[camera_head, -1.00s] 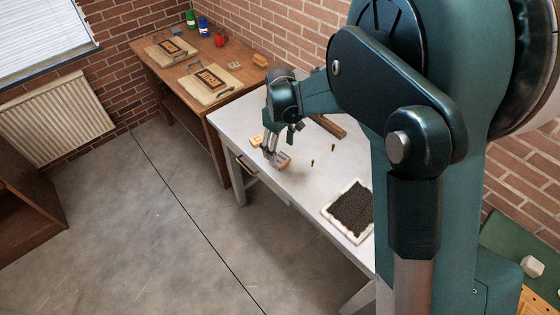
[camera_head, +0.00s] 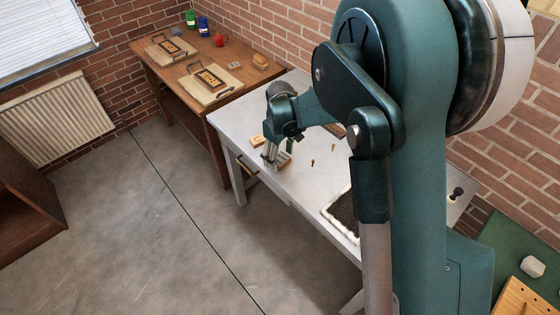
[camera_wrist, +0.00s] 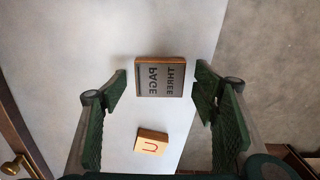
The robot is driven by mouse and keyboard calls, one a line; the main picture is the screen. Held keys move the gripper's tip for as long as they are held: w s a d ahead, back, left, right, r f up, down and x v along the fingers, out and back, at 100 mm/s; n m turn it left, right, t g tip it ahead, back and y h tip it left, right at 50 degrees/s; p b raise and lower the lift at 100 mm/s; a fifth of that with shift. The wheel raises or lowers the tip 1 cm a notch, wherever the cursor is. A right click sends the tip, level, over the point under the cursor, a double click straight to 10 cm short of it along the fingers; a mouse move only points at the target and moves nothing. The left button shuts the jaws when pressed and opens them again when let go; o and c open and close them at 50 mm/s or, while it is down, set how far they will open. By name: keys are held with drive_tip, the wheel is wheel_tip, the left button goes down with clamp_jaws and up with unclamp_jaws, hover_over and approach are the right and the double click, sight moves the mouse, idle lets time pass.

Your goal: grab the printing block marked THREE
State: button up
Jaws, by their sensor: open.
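The printing block marked THREE (camera_wrist: 160,77) is a wooden block with a dark grey face. Its raised letters read PAGE THREE in mirror writing. It lies on the pale table and also shows in the head view (camera_head: 284,160), partly behind my fingers. My gripper (camera_wrist: 160,92) is open and empty, its green-padded fingers on the left and right of the block with gaps to both sides. In the head view my gripper (camera_head: 270,159) points down at the block. Whether the fingertips reach table height is unclear.
A cream block with a red U-shaped mark (camera_wrist: 151,144) lies close by. The pale table (camera_head: 235,122) also holds small brass pieces (camera_head: 312,162) and a dark pad with a white rim (camera_head: 333,216). A wooden bench (camera_head: 180,75) with printing frames stands beyond.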

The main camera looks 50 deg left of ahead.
sight(280, 159)
drive_tip(key=shift+c, duration=0.3)
drive_tip(key=c, duration=0.9)
drive_tip(key=shift+r, duration=0.15)
drive_tip(key=shift+c, duration=0.2)
wheel_tip(280, 159, up, 10)
drive_tip(key=shift+p, duration=0.3)
